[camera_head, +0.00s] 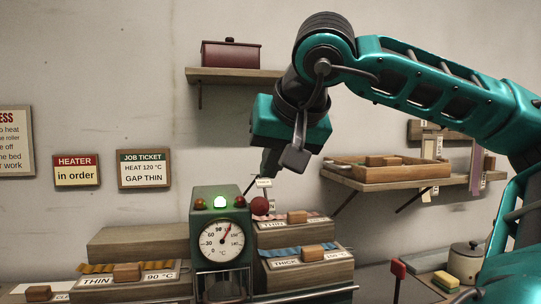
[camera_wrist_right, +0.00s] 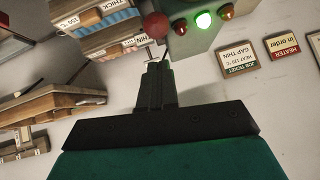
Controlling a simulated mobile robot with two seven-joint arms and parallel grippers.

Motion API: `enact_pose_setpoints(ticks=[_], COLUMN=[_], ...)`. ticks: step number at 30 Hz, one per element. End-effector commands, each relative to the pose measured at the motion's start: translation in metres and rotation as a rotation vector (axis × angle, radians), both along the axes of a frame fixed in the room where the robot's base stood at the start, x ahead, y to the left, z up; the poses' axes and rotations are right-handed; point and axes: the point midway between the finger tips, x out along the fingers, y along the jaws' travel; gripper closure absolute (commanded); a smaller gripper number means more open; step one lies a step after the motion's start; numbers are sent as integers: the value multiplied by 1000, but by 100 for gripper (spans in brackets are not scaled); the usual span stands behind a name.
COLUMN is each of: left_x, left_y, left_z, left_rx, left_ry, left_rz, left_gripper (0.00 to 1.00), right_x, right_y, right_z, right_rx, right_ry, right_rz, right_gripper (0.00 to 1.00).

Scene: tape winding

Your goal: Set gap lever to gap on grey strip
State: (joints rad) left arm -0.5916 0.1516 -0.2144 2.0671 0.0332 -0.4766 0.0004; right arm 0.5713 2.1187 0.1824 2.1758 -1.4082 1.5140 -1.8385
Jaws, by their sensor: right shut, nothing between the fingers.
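The red ball knob of the gap lever (camera_head: 260,206) is beside the upper right of the green machine (camera_head: 221,200); it also shows in the right wrist view (camera_wrist_right: 156,25). A small white label (camera_head: 264,182) stands just above the knob; its writing is too small to read. My right gripper (camera_head: 266,172) is shut and empty, pointing down just above this label and apart from the knob. Its dark fingers (camera_wrist_right: 156,70) are together in the wrist view. I cannot make out a grey strip. My left gripper is out of view.
The job ticket (camera_head: 144,169) reads HEAT 120 °C, GAP THIN. The middle lamp (camera_head: 220,202) glows green above a dial (camera_head: 222,241). Wooden blocks with yellow (camera_head: 98,268), pink and blue strips (camera_head: 300,250) flank the machine. A wall shelf (camera_head: 236,75) and a wooden tray (camera_head: 385,172) are nearby.

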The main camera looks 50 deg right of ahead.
Motion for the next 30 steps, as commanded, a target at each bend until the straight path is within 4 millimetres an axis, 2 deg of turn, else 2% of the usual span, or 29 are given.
enact_pose_setpoints(ticks=[1, 12, 18, 30], left_x=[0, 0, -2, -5], left_y=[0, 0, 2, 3], left_z=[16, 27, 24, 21], left_rx=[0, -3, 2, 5], left_ry=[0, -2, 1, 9], left_rz=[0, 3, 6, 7], left_gripper=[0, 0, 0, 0], right_x=[0, -48, -58, -60], right_y=[1, 30, 36, 37], right_z=[15, 67, 78, 79], right_rx=[-1, -2, 0, 0], right_ry=[1, -2, 1, 0], right_rz=[0, -1, -1, 0], right_gripper=[100, 100, 100, 100])
